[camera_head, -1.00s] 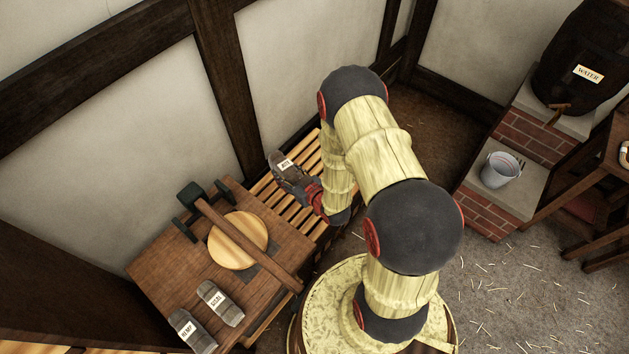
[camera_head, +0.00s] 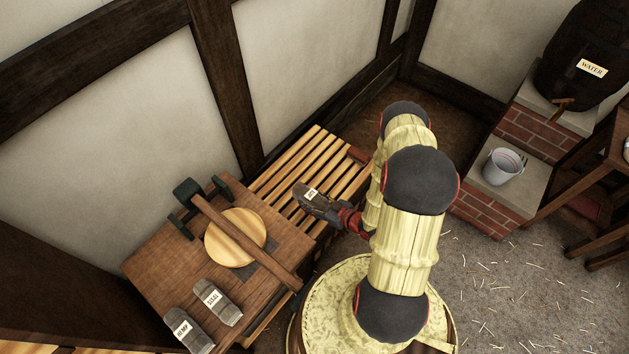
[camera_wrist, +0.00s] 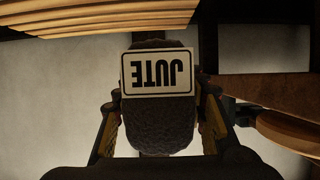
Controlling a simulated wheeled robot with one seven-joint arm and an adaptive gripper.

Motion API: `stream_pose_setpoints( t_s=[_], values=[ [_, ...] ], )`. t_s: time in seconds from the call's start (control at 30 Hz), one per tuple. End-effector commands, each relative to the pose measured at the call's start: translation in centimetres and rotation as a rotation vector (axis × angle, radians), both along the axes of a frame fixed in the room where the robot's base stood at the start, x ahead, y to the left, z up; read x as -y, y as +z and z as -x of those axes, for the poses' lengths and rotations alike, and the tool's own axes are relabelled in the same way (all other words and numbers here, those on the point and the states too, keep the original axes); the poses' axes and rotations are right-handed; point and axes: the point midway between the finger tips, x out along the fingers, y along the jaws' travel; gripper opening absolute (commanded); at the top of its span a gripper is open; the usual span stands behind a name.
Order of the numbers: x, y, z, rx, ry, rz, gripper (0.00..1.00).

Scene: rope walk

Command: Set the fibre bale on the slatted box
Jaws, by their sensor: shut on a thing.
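The fibre bale (camera_head: 312,199) is dark grey with a white label, which reads JUTE upside down in the wrist view (camera_wrist: 160,125). My gripper (camera_head: 331,208) is shut on it, with a finger on each side of the bale in the wrist view. The slatted box (camera_head: 295,165) has pale wooden slats and stands against the wall. In the head view the bale overlaps the box's near right part. The slats (camera_wrist: 90,15) show at the upper left of the wrist view. I cannot tell how high the bale is above them.
A wooden table (camera_head: 165,265) adjoins the box at left, bearing a round wooden disc (camera_head: 236,222), a beam and two grey bales labelled HEMP (camera_head: 187,330) and SISAL (camera_head: 222,302). A bucket (camera_head: 502,167) stands on brick steps.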

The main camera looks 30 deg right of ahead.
Motion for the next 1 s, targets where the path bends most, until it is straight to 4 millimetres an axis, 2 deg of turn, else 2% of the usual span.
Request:
stream_pose_setpoints(
  t_s=[0.43,0.63,1.0],
  values=[
    [6.0,-4.7,-7.0,0.003,0.001,0.003,0.12],
    [7.6,-7.9,-8.9,0.002,0.0,0.002,0.12],
    [9.0,-10.2,-10.4,0.002,0.0,0.003,0.12]
  ],
)
